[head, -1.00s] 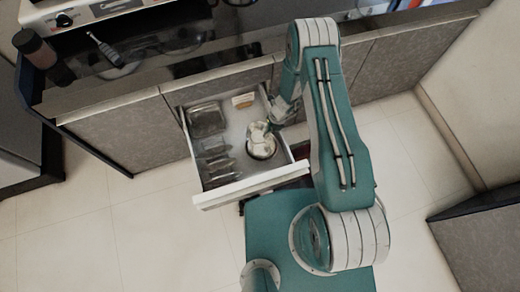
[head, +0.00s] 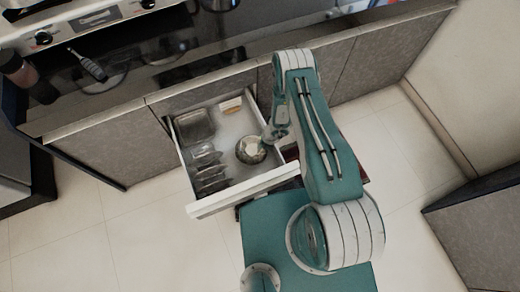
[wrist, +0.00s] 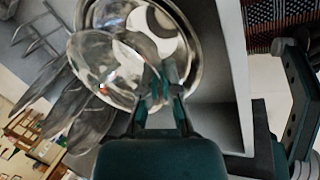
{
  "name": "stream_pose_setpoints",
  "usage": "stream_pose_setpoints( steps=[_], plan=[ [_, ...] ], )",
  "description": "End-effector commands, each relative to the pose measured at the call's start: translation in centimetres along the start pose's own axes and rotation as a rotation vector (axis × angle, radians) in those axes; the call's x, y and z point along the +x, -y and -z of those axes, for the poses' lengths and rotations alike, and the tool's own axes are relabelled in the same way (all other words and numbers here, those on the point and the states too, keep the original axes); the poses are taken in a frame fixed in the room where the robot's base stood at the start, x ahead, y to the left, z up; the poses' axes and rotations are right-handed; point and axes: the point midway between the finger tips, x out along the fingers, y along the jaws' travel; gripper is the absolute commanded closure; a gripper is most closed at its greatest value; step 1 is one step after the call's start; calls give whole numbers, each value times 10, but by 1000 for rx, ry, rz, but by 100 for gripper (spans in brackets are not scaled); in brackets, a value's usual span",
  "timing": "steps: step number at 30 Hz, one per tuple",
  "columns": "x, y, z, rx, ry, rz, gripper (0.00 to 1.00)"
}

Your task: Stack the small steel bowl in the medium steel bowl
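The medium steel bowl (wrist: 198,62) stands in the open drawer, and its round rim shows behind my fingers in the wrist view. The small steel bowl (wrist: 98,62) is in front of it there, tilted and overlapping its left part. In the head view the bowls (head: 250,151) look like one round shape, so I cannot tell whether the small one rests inside. My gripper (wrist: 162,88) has its fingertips close together at the right edge of the small bowl and appears shut on its rim. In the head view my gripper (head: 268,138) is at the bowls' upper right.
The drawer (head: 240,192) is pulled out below the counter.

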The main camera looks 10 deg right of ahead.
Motion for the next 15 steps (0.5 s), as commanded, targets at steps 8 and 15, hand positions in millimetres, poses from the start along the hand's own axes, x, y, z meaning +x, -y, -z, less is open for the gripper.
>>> stream_pose_setpoints(
  steps=[8, 15],
  plan=[
    [34, 12, 1, 0, -1, 2, 100],
    [36, 12, 1, -1, -1, 1, 100]
  ],
)
